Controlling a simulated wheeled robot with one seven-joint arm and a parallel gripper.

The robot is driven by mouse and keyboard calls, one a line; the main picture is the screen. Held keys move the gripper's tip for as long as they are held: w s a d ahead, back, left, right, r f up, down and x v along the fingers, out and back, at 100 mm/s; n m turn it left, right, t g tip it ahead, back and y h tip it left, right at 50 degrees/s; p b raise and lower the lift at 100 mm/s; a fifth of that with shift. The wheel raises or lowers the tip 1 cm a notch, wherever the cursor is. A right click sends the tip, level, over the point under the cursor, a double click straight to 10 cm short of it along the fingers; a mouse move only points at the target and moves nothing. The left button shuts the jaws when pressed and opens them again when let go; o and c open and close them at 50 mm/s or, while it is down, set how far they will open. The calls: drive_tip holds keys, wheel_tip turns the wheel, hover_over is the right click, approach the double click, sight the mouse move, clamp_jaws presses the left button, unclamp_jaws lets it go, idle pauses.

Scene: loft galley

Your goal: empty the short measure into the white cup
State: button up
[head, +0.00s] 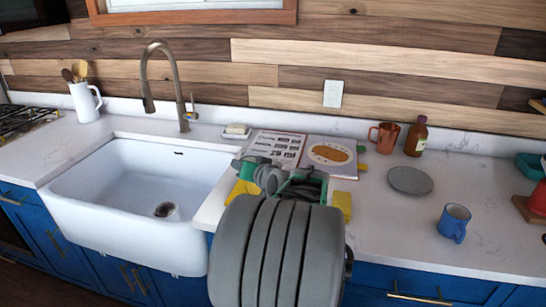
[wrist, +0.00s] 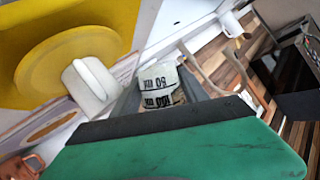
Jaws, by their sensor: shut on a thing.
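My gripper (head: 275,178) is over the counter beside the sink's right edge, with my grey arm in front of it. In the wrist view my gripper (wrist: 160,97) is shut on the short measure (wrist: 158,76), a small pale vessel with black printed marks that appear upside down. Something tan shows near its lower edge; I cannot tell if it is contents. In the head view the measure is hidden or too small to make out. I cannot identify the white cup for certain; a white rounded object (wrist: 90,85) shows beside the measure in the wrist view.
An open book (head: 277,147) lies behind my gripper. The sink (head: 135,180) and faucet (head: 185,112) are to the left. A copper mug (head: 383,137), brown bottle (head: 416,137), grey plate (head: 410,181) and blue mug (head: 454,222) stand to the right. A white utensil jug (head: 86,102) is far left.

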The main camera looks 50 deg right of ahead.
sight(255, 154)
drive_tip(key=shift+s+d+r+y+p, duration=0.15)
drive_tip(key=shift+r+y+p, duration=0.2)
drive_tip(key=shift+p, duration=0.35)
drive_tip(key=shift+s+d+r+m+p, duration=0.1)
drive_tip(key=shift+d+r+m+p, duration=0.25)
drive_tip(key=shift+r+m+p, duration=0.75)
drive_tip(key=shift+f+n+p, duration=0.15)
drive_tip(key=shift+n+p, duration=0.25)
drive_tip(key=shift+p, duration=0.1)
drive_tip(key=shift+s+d, duration=0.1)
drive_tip(key=shift+d+r+m+t+y+p, duration=0.1)
drive_tip(key=shift+r+m+t+y+p, duration=0.4)
drive_tip(key=shift+p, duration=0.85)
drive_tip(key=shift+f+m+y+p, duration=0.35)
drive_tip(key=shift+f+m+p, duration=0.2)
drive_tip(key=shift+m+p, duration=0.2)
drive_tip(key=shift+r+m+t+y+p, duration=0.3)
drive_tip(key=shift+r+m+p, duration=0.25)
drive_tip(key=shift+p, duration=0.6)
drive_tip(key=shift+f+m+p, duration=0.4)
drive_tip(key=shift+f+m, duration=0.1)
drive_tip(key=shift+m, duration=0.2)
idle(0.3)
drive_tip(key=shift+s+d+r+m+t+y+p, duration=0.3)
drive_tip(key=shift+d+r+m+t+y+p, duration=0.1)
drive_tip(key=shift+d+m+p, duration=0.2)
idle(0.8)
